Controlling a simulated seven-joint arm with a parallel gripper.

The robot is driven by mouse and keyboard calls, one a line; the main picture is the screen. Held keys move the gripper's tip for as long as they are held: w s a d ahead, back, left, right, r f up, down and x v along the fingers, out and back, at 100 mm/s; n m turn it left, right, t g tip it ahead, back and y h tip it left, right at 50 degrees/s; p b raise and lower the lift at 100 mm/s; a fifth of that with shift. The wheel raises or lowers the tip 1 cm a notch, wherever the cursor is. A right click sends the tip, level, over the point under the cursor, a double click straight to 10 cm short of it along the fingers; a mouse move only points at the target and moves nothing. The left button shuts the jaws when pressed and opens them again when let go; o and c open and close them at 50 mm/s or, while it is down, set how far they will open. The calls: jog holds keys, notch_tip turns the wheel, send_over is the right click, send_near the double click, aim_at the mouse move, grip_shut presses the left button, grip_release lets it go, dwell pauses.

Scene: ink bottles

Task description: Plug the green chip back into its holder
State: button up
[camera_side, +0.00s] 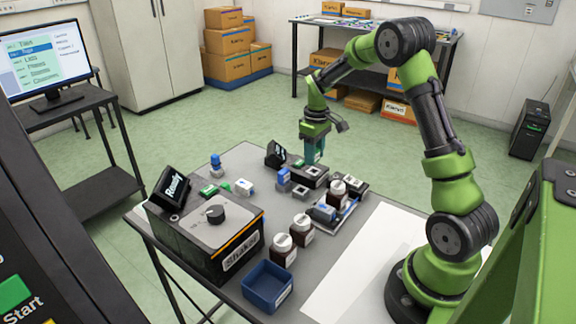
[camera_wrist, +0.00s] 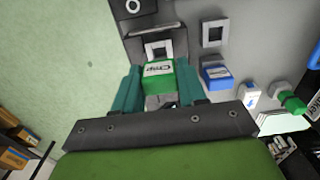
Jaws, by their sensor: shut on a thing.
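My gripper (camera_wrist: 160,86) is shut on the green chip (camera_wrist: 159,69), with a teal finger on each side. The chip has a white label with dark lettering. Directly beyond it in the wrist view is a dark holder with a pale square socket frame (camera_wrist: 158,48); chip and frame nearly meet in the picture. I cannot tell whether they touch. In the side view my gripper (camera_side: 313,150) points down above the far side of the table, over a dark square-framed holder (camera_side: 315,172). The chip is not clear there.
Brown bottles (camera_side: 301,228) stand nearer in the side view, with a shaker (camera_side: 208,241) at left and a blue bin (camera_side: 268,286) in front.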

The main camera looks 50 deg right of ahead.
jog(key=shift+r, duration=4.9)
jog(key=shift+a, duration=0.2)
jog(key=shift+n, duration=0.3)
jog(key=a+f, duration=0.4)
jog(key=a, duration=0.1)
jog(key=s+a+f, duration=0.1)
jog(key=a+f, duration=0.1)
jog(key=f, duration=0.1)
jog(key=shift+s+a, duration=0.1)
jog(key=shift+a, duration=0.25)
jog(key=shift+f, duration=2.9)
jog(key=shift+f, duration=0.65)
